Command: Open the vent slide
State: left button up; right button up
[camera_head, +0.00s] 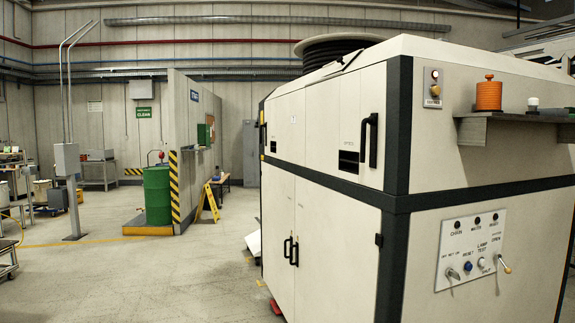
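A green drum (157,197) stands upright far off at the left, on a low platform with a yellow edge (148,231). A small red part (161,155) shows at the top of the drum, too small to make out. I cannot pick out a vent slide. Neither of my grippers is in this view.
A large cream cabinet (336,245) with dark edges fills the right side. A yellow folding sign (206,203) and a striped wall end (174,187) stand right of the drum. A grey post with a box (67,160) stands left. The floor (165,285) between is clear.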

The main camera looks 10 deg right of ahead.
aim_at(341, 62)
jog(key=i+z, duration=0.15)
jog(key=i, duration=0.3)
jog(key=i+j+z, duration=0.2)
jog(key=i, duration=0.3)
jog(key=i+j+z, duration=0.15)
jog(key=i, duration=0.3)
jog(key=i+j+z, duration=0.2)
jog(key=i, duration=0.25)
